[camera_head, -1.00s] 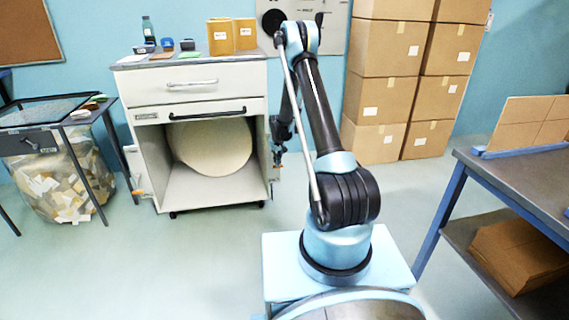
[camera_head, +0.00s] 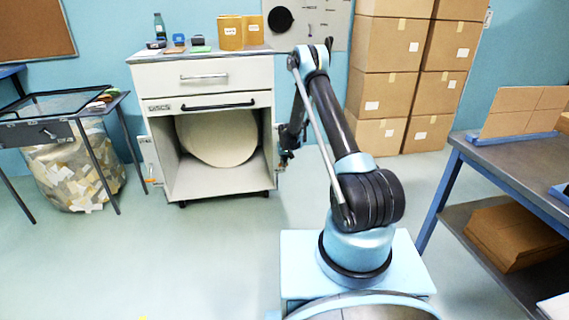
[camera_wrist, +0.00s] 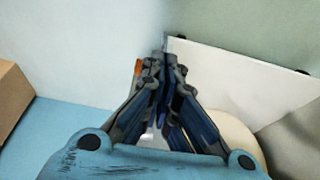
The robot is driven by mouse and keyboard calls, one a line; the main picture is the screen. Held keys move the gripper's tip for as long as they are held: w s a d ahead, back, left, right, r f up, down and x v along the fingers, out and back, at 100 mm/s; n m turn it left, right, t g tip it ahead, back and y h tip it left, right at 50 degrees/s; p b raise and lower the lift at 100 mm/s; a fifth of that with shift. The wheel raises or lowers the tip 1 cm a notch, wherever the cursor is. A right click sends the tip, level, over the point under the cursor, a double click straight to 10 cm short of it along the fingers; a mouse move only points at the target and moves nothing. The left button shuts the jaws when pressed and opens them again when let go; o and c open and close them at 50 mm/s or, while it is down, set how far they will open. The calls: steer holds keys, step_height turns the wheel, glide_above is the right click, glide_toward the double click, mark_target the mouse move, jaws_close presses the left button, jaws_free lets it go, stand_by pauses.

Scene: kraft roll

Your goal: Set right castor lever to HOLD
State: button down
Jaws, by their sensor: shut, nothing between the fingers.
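My gripper (camera_head: 285,160) is at the right side of the white cabinet (camera_head: 203,75), seen small in the head view. In the wrist view my gripper (camera_wrist: 163,62) is shut and empty, its fingertips together near the edge of a white panel (camera_wrist: 240,70). A small orange piece (camera_wrist: 138,67) shows just left of the fingertips, partly hidden by them. It may be the right castor lever; whether it touches the fingers I cannot tell. Another orange-tipped lever (camera_head: 150,181) stands out at the cabinet's lower left. The lever's HOLD mark is not readable.
Stacked cartons (camera_head: 385,90) stand behind my arm. A workbench (camera_head: 500,160) is at the right, and a bin of scraps (camera_head: 75,170) at the left. The floor before the cabinet is clear.

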steer(key=shift+s+d+f, duration=0.1)
steer(key=shift+s+f, duration=0.45)
steer(key=shift+f, duration=0.1)
steer(key=shift+w, duration=0.15)
steer(key=s+d+r, duration=0.2)
steer(key=s+r, duration=0.4)
steer(key=s, duration=0.5)
steer(key=shift+s+r, duration=0.2)
steer(key=shift+r, duration=0.05)
steer(key=shift+d, duration=0.1)
